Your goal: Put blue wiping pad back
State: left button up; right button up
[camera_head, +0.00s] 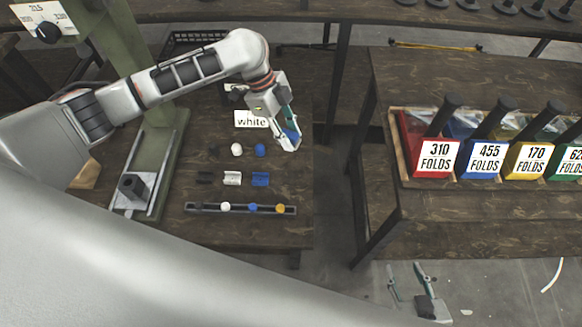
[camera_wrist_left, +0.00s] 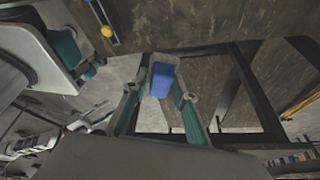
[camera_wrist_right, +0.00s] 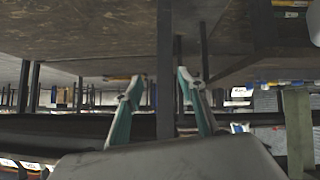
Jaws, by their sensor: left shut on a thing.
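My left gripper (camera_head: 287,140) is over the right edge of the dark wooden table, shut on a blue pad (camera_head: 292,133). In the left wrist view the blue pad (camera_wrist_left: 162,80) shows between the two fingertips. On the table lie a black, a white and a blue block (camera_head: 260,179) in a row, with a black, a white and a blue ball-like piece (camera_head: 260,150) behind them. A sign reading "white" (camera_head: 252,119) stands at the back of these rows. My right gripper (camera_head: 415,283) is low over the floor, open and empty, and also shows in the right wrist view (camera_wrist_right: 160,78).
A rail (camera_head: 241,209) with several coloured knobs lies near the table front. A green press column (camera_head: 150,160) stands to the left. The right table holds a wooden tray (camera_head: 404,168) of red, blue, yellow and green bins labelled with folds. A gap separates the tables.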

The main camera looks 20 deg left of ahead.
pick_arm(q)
jog(key=b, duration=0.2)
send_over(294, 176)
jog(key=a, duration=0.1)
notch_tip(294, 176, down, 8)
jog(key=f+b, duration=0.1)
jog(key=f, duration=0.2)
jog(key=shift+a, duration=0.2)
jog(key=shift+w+f, duration=0.1)
notch_tip(294, 176, down, 6)
jog(key=shift+r+b, duration=0.15)
jog(key=shift+b, duration=0.75)
jog(key=o, duration=1.1)
jog(key=shift+c, duration=0.2)
pick_arm(e)
jog(key=shift+w+a+f, duration=0.4)
jog(key=shift+w+a, duration=0.1)
jog(key=shift+a, duration=0.1)
